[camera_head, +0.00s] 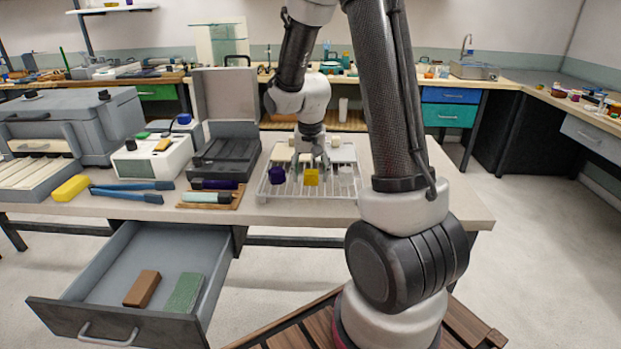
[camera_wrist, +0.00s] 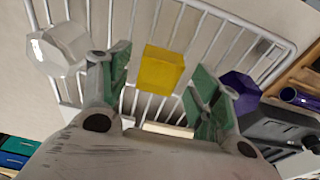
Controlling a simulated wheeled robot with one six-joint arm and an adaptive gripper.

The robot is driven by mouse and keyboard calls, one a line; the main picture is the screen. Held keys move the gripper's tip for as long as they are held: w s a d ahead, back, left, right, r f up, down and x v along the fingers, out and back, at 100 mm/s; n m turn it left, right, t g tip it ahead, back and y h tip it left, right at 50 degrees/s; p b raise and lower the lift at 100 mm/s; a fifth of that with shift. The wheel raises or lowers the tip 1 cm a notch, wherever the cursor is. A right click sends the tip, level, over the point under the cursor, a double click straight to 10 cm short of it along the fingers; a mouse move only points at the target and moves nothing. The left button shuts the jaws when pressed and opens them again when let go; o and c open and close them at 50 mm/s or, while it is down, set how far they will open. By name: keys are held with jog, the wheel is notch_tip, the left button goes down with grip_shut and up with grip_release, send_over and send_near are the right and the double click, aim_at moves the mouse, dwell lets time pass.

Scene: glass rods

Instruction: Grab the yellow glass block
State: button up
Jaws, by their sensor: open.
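The yellow glass block (camera_head: 311,177) stands on a white wire rack (camera_head: 345,190) on the workbench. In the wrist view the yellow block (camera_wrist: 161,70) appears ahead of my gripper (camera_wrist: 158,85), roughly centred between the two green-padded fingers. My gripper (camera_head: 312,160) is open and empty, pointing down at the rack just behind the block in the head view. I cannot tell the exact gap between fingers and block.
A purple glass piece (camera_head: 277,175) sits left of the block on the rack, and a clear hexagonal piece (camera_wrist: 58,50) lies on the other side. An open grey case (camera_head: 226,150) stands left of the rack. An open drawer (camera_head: 100,280) juts out below.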

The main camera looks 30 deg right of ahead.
jog(key=shift+d+f, duration=0.1)
jog(key=shift+f, duration=0.4)
jog(key=shift+c, duration=0.3)
jog(key=c, duration=1.1)
